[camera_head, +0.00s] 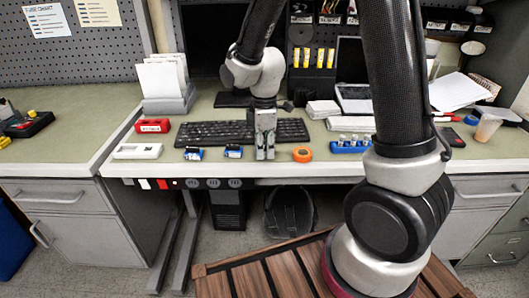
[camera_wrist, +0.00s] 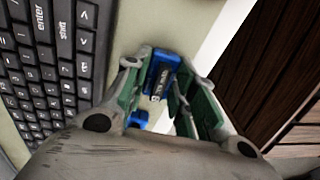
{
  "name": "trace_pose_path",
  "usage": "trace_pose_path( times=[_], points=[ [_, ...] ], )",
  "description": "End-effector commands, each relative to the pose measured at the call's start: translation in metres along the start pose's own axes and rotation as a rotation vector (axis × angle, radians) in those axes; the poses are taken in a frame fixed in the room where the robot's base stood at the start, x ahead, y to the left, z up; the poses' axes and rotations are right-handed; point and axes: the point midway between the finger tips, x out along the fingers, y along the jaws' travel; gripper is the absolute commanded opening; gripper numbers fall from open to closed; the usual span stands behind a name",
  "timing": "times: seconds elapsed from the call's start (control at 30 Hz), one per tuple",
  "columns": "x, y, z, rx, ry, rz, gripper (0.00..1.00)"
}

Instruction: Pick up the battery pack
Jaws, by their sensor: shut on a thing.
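My gripper (camera_head: 265,150) points down at the table's front edge, just in front of the keyboard. The wrist view shows its two fingers (camera_wrist: 168,72) closed around a blue battery pack (camera_wrist: 163,70) with a white lettered label. The fingers hide part of the pack, and in the head view I cannot make it out between them. Whether it still touches the table is unclear. Two similar blue-and-white packs (camera_head: 233,151) (camera_head: 193,153) lie on the table left of my gripper.
The black keyboard (camera_head: 215,133) lies right behind my gripper. An orange roll (camera_head: 302,154) is close on its right, with a blue-and-white group of small items (camera_head: 350,144) farther right. A white device (camera_head: 138,151) and a red case (camera_head: 153,126) are at the left.

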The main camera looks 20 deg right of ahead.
Motion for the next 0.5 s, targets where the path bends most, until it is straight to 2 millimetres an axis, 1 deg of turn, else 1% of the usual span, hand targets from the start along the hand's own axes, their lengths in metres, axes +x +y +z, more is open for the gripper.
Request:
trace_pose_path(
  times=[0.17,0.27,0.37,0.5],
  points=[
    [0.000,0.000,0.000,0.000,0.000,0.000,0.00],
    [-0.005,0.000,0.000,0.000,0.001,0.001,0.00],
    [-0.020,0.001,-0.001,0.000,0.002,0.003,0.00],
    [-0.051,0.001,-0.001,0.000,0.004,0.006,0.00]
  ],
)
